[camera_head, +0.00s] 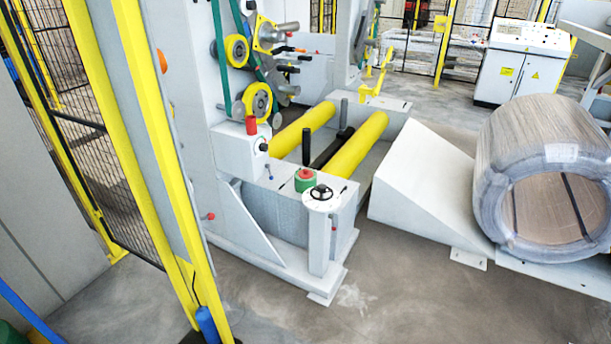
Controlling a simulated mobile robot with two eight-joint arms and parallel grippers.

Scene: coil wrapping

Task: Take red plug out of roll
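A small green roll (305,183) stands on the front ledge of the wrapping machine, left of the black handwheel. A red plug-like piece (305,173) shows at the top of the green roll and appears to sit in its centre. It is small, and how deep it sits cannot be told. Another red cylindrical piece (251,125) stands on the grey box behind and to the left, apart from the green roll. Neither of my grippers is in view.
Two yellow rollers (358,145) lie behind the ledge. A black handwheel (321,193) tops a grey post. A large wrapped coil (528,150) rests at the right by a grey ramp (425,180). Yellow fence posts (160,150) stand at left. Floor in front is mostly clear.

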